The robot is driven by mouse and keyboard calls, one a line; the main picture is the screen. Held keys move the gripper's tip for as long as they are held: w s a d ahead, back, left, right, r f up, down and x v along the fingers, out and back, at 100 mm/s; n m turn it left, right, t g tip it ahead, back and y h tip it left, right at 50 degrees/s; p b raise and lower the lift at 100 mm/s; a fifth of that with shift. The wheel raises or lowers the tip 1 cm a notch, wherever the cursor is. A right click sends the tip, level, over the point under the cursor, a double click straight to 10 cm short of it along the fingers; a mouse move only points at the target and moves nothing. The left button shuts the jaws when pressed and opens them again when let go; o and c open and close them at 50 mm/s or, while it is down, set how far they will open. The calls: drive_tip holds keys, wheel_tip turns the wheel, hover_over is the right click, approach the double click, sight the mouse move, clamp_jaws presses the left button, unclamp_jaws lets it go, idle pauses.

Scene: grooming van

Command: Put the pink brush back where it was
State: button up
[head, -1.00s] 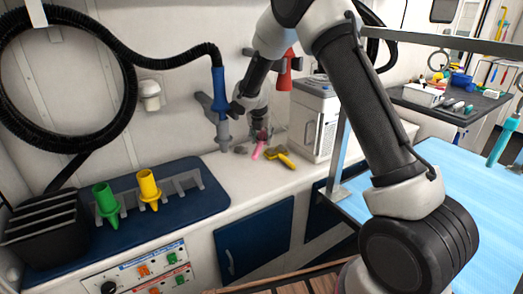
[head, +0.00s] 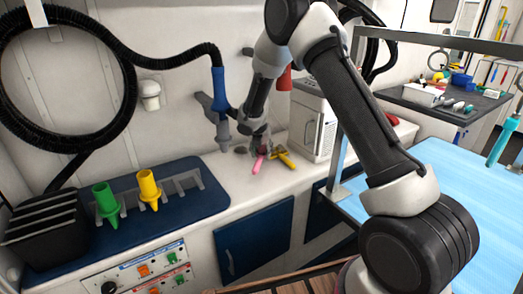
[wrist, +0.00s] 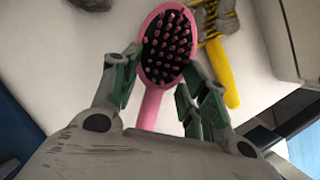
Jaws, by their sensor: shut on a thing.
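The pink brush (head: 259,163) shows in the head view at the end of my arm, over the white counter (head: 232,180). I cannot tell whether the brush touches the counter. A yellow brush (head: 286,160) lies close to its right.
Grey clumps (wrist: 90,4) lie on the counter near the brushes. A white box-shaped appliance (head: 312,122) stands to the right, and a hose with a blue-gripped nozzle (head: 219,90) hangs to the left. Green (head: 105,197) and yellow (head: 149,186) nozzles stand at front left.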

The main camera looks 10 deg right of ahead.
sight(259, 159)
drive_tip(key=shift+f, duration=0.15)
drive_tip(key=o, duration=1.1)
drive_tip(key=shift+c, duration=0.2)
drive_tip(key=shift+r, duration=0.4)
drive_tip(key=v, duration=1.2)
drive_tip(key=shift+r, duration=0.15)
